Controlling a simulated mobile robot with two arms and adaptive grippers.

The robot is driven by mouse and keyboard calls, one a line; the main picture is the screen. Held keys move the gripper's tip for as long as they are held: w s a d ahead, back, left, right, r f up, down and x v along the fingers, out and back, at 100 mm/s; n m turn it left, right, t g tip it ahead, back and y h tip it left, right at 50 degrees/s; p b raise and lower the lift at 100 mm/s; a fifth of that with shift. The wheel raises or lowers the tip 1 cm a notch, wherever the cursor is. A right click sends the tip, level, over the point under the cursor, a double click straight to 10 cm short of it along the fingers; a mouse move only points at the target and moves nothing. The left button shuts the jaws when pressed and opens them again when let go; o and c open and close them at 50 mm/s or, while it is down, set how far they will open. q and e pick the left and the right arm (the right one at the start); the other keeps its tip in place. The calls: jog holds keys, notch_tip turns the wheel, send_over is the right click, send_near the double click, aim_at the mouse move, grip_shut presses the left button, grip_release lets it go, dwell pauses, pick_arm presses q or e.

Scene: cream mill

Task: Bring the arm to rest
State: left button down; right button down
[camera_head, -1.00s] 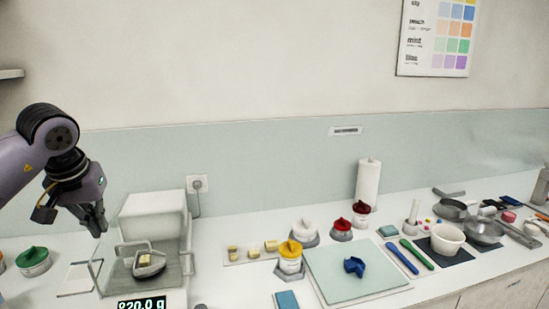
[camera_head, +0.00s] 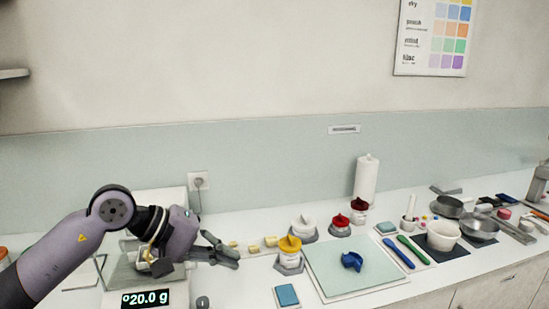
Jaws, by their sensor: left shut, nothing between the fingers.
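My left arm comes in from the left, low across the scale (camera_head: 117,299). My left gripper (camera_head: 236,258) points right, shut and empty, just left of the small yellow blocks (camera_head: 254,248) on the counter. Whether it touches anything is hard to tell. The arm hides much of the scale and its pan; a bit of the pan's contents shows behind the wrist. The scale's display reads about 20.0 g. My right gripper is not in view.
A pale board (camera_head: 340,282) holds a blue piece (camera_head: 352,261). Bowls and pans crowd the right.

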pick_arm(q)
jog(key=s+d+r+n+h, duration=0.35)
jog(key=d+h, duration=0.25)
jog(key=d, duration=0.2)
notch_tip(320, 180, up, 5)
jog(key=n+t+h, duration=0.5)
jog(key=n+t, duration=0.1)
jog(key=n, duration=0.7)
jog(key=w+a+f+n+t+y, duration=0.2)
jog(key=a+n+t+y, duration=0.3)
jog(key=n, duration=0.6)
jog(key=w+a+f+n+t+y, duration=0.15)
jog(key=a+n+t+y, duration=0.35)
jog(key=n, duration=0.6)
jog(key=s+a+f+n+g+y, duration=0.1)
jog(key=a+f+n+y, duration=0.35)
jog(key=f+n, duration=0.35)
jog(key=s+a+f+n+g+y, duration=0.2)
jog(key=a+f+n+y, duration=0.1)
jog(key=f+n+y, duration=0.4)
jog(key=s+a+f+n+g, duration=0.2)
jog(key=s+f+n+g, duration=1.05)
jog(key=s+f, duration=1.2)
notch_tip(320, 180, down, 23)
jog(key=s+g, duration=0.2)
jog(key=s+a+f+m+g, duration=0.1)
jog(key=s+a+f, duration=0.1)
jog(key=s+f, duration=1.4)
jog(key=shift+s+a+f+h, duration=0.35)
jog(key=shift+s, duration=0.2)
